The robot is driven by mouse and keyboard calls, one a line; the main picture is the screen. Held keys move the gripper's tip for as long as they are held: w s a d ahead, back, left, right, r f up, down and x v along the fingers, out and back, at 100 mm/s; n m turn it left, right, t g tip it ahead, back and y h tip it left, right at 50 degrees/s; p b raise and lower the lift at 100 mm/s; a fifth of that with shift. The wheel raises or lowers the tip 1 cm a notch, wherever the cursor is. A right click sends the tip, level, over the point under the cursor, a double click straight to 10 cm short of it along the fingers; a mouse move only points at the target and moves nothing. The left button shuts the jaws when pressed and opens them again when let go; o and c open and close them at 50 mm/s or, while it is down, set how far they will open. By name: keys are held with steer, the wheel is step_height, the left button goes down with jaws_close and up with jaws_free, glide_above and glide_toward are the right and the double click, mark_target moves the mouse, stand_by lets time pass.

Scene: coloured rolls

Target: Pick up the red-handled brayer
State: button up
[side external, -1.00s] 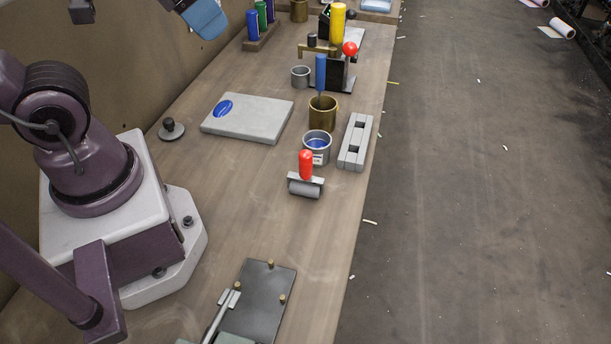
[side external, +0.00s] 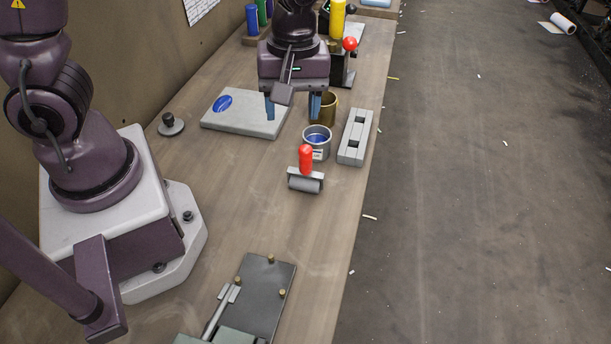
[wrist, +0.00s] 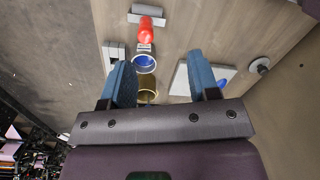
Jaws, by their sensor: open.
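In the wrist view the brayer (wrist: 146,30) is at the top, beyond the fingertips. My gripper (side external: 292,106) is open and empty, with blue fingers pointing down. It hangs above the bench between the grey slab and the brass cup, farther up the bench than the brayer. In the wrist view my gripper (wrist: 160,78) has its fingers wide apart, with nothing held between them.
A tin of blue ink (side external: 317,142) stands just behind the brayer. A brass cup (side external: 329,108), a grey slotted block (side external: 355,137) and a grey slab with a blue patch (side external: 240,114) are nearby. A dark plate with brass pegs (side external: 262,290) lies in front. Bench between plate and brayer is clear.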

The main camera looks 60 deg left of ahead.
mark_target(305, 160)
steer(key=n, duration=0.1)
steer(key=w+f+n, duration=0.1)
steer(key=n, duration=0.1)
steer(key=w+n, duration=0.1)
steer(key=n, duration=0.1)
steer(key=shift+f, duration=0.3)
steer(key=shift+w+r+n, duration=0.15)
steer(key=shift+w+n, duration=0.15)
steer(key=shift+n, duration=0.8)
steer(key=shift+n+t, duration=0.3)
steer(key=shift+n, duration=0.6)
steer(key=shift+f, duration=0.35)
step_height(305, 160, down, 7)
steer(key=shift+f, duration=0.1)
steer(key=shift+a+f, duration=0.2)
steer(key=shift+f, duration=1.1)
steer(key=shift+a+f, duration=0.15)
steer(key=shift+f, duration=1.1)
jaws_close()
steer(key=shift+r, duration=0.15)
